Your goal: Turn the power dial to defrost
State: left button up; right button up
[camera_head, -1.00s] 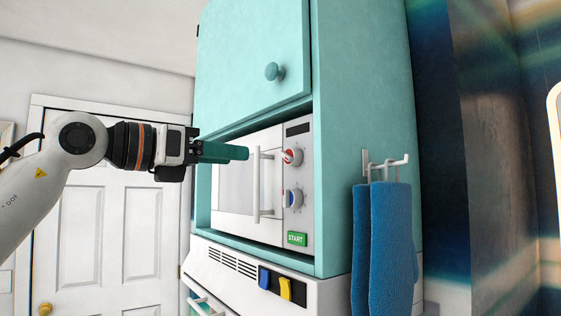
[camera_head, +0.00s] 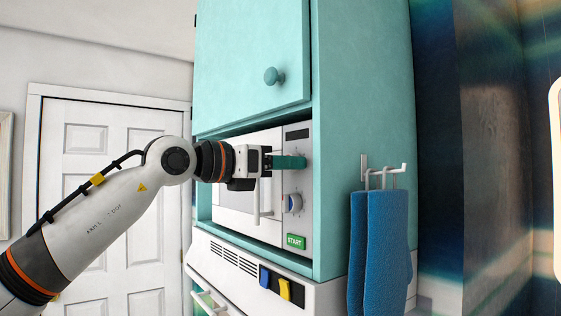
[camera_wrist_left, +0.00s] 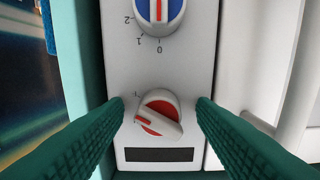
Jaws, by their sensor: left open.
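The red-and-white dial (camera_wrist_left: 158,115) sits on the microwave's control panel, between the display and the blue dial. In the head view the fingers hide the red dial. The blue dial (camera_head: 293,203) also shows in the left wrist view (camera_wrist_left: 158,12), with its pointer at 0. My right gripper is out of view.
The microwave's vertical door handle (camera_head: 263,200) stands out close beside my left gripper. A green START button (camera_head: 295,241) is below the dials. The teal cabinet (camera_head: 365,100) surrounds the microwave. Blue towels (camera_head: 387,240) hang from hooks on its right side.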

pick_arm(q)
jog(key=shift+c, duration=1.2)
jog(key=c, duration=0.7)
jog(key=shift+s+r+n+b, duration=0.15)
jog(key=shift+n+b, duration=3.05)
jog(key=shift+n, duration=2.75)
jog(key=shift+w+r+n+b, duration=0.1)
jog(key=shift+n+b, duration=3.05)
jog(key=shift+n, duration=2.8)
